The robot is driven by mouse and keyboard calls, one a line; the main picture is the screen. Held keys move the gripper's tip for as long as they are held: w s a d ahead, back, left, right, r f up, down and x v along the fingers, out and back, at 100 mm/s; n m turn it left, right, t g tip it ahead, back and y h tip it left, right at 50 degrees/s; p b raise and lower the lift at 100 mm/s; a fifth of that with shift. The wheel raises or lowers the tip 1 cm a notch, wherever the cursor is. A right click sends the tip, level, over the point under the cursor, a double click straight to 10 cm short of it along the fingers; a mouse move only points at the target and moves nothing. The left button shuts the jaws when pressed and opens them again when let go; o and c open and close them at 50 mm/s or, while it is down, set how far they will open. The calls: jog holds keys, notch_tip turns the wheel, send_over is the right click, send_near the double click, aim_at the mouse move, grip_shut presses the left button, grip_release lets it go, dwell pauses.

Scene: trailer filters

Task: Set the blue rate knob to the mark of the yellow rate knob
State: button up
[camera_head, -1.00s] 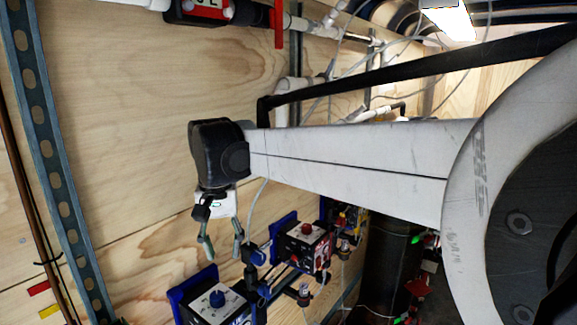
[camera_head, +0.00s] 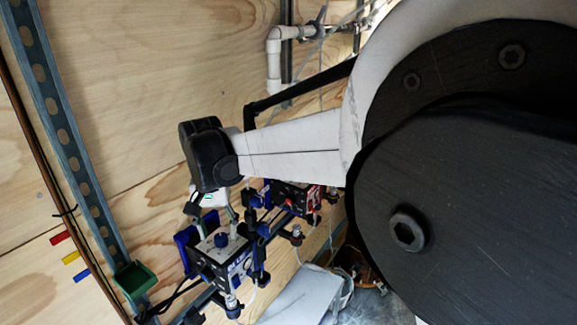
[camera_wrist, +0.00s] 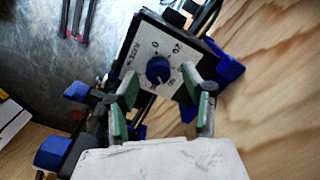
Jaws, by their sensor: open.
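The blue rate knob (camera_head: 221,240) sits on the white face of a blue-edged pump box below my gripper in the head view. In the wrist view the blue knob (camera_wrist: 158,70) is on a dial plate (camera_wrist: 143,48) with printed numbers, 0 and 20 among them. Its pointer is too small to read surely. My gripper (camera_head: 212,213) is open above this box. In the wrist view the gripper's green-padded fingers (camera_wrist: 160,86) are apart, with the knob framed between and slightly beyond the tips; contact cannot be told. The yellow rate knob and its mark are not visible now.
A pump with a red knob (camera_head: 289,203) stands right of the blue one, partly behind my arm. Blue-knobbed fittings (camera_wrist: 62,152) lie left of the gripper in the wrist view. A green bin (camera_head: 135,279) and a metal strut (camera_head: 62,120) stand left. Bare plywood is at upper left.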

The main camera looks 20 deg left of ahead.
jog(key=shift+w+f, duration=0.15)
jog(key=shift+f, duration=0.9)
grip_shut()
jog(key=shift+f+n+b, duration=0.1)
jog(key=shift+n+b, duration=0.6)
jog(key=shift+n, duration=0.1)
jog(key=shift+n+b, duration=0.4)
jog(key=shift+n, duration=0.3)
grip_release()
